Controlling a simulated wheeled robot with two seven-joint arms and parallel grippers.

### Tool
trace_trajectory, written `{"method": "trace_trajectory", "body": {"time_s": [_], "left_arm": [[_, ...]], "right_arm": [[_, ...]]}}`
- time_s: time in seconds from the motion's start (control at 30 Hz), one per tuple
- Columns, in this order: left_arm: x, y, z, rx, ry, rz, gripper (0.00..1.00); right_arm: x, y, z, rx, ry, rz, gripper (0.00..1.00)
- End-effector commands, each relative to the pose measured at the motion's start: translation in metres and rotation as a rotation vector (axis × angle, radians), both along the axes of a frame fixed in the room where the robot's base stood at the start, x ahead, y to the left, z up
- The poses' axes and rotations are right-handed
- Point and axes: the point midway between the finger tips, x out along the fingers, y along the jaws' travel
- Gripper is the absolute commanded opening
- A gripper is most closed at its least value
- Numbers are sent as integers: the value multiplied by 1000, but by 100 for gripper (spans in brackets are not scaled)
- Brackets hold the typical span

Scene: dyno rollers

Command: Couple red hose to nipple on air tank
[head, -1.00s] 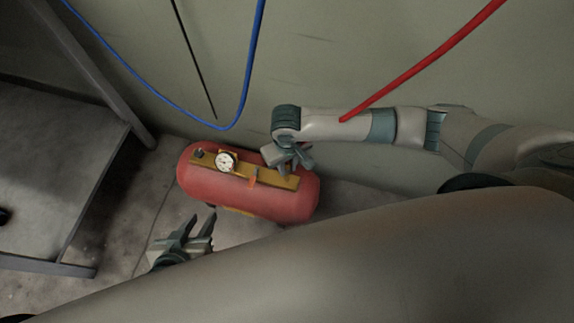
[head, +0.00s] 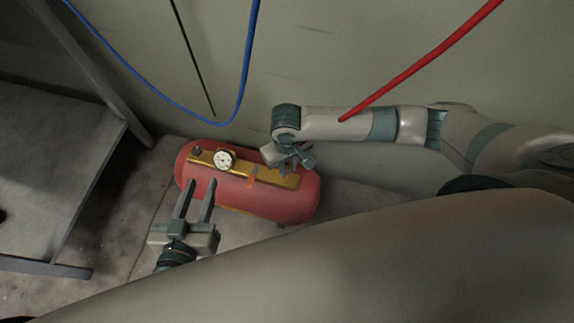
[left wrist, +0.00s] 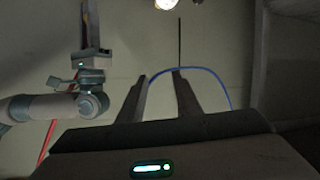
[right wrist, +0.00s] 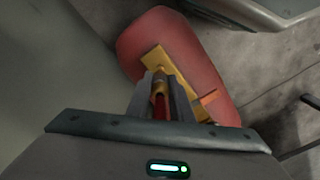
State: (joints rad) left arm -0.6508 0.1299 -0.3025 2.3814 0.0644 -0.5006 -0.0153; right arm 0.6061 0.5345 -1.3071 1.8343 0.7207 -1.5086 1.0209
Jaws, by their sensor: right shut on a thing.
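The red air tank (head: 240,197) lies on the floor by the wall with a brass plate (head: 275,178) along its top. My right gripper (head: 296,160) is at the plate's right end. In the right wrist view its fingers (right wrist: 160,75) are shut on the red hose (right wrist: 162,108), with a brass-coloured end (right wrist: 159,88) between them over the plate. I cannot tell whether this end touches the nipple, which the fingers hide. The red hose also hangs in the head view (head: 420,66). My left gripper (head: 195,187) is open and empty, in front of the tank's left part.
A white gauge (head: 224,160) and an orange lever (right wrist: 208,97) stand on the tank's top. A blue hose (head: 247,80) and a black hose (head: 194,58) hang along the wall. A grey bench (head: 60,170) is at the left. Floor between bench and tank is clear.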

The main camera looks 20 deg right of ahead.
Motion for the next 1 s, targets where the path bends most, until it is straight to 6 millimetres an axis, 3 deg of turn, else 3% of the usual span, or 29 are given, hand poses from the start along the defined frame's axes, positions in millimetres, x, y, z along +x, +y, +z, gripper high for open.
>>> {"method": "trace_trajectory", "body": {"time_s": [0.5,1.0], "left_arm": [[8,-12,39,-68,-226,3,31],[5,-19,80,-137,-441,7,31]], "right_arm": [[0,0,-10,0,0,0,0],[0,0,-17,0,0,-1,0]]}}
